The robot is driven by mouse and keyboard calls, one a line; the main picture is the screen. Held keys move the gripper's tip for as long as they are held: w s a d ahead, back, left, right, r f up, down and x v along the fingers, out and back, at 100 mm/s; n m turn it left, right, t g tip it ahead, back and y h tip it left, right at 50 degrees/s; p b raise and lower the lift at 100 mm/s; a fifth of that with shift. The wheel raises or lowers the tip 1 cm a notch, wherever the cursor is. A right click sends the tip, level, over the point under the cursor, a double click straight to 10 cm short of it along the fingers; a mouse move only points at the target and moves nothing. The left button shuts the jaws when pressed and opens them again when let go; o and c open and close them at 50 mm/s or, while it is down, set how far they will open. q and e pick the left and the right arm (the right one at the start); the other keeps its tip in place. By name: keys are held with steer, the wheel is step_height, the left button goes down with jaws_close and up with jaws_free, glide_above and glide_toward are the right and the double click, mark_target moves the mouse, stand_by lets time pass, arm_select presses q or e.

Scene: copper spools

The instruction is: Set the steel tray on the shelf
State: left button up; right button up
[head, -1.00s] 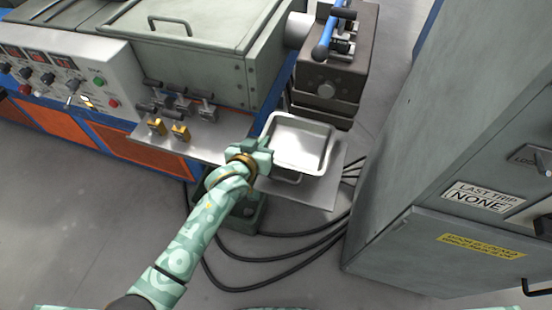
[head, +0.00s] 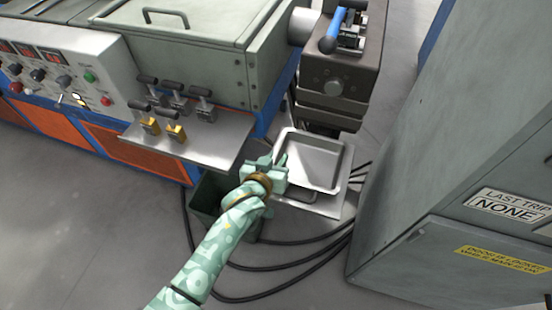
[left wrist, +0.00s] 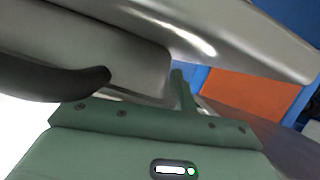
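The steel tray (head: 341,165) is a shallow, empty, open rectangular pan, right of centre in the head view. My left gripper (head: 283,170) is at its left rim and appears shut on it; the fingertips are partly hidden. In the left wrist view the tray's grey wall (left wrist: 120,55) fills the top, with one green finger (left wrist: 182,92) against it. A steel shelf (head: 205,150) juts from the machine, left of the tray. A lower grey metal plate (head: 325,207) shows beneath the tray; I cannot tell whether they touch. My right gripper is out of view.
Two brass blocks (head: 175,134) and several black-handled clamps (head: 173,90) stand at the shelf's back. A dark green bin (head: 207,200) is below the shelf. A grey cabinet (head: 440,170) stands right; black cables (head: 285,294) cross the floor. The shelf's front part is bare.

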arm_select(q)
steer(key=shift+r, duration=0.1)
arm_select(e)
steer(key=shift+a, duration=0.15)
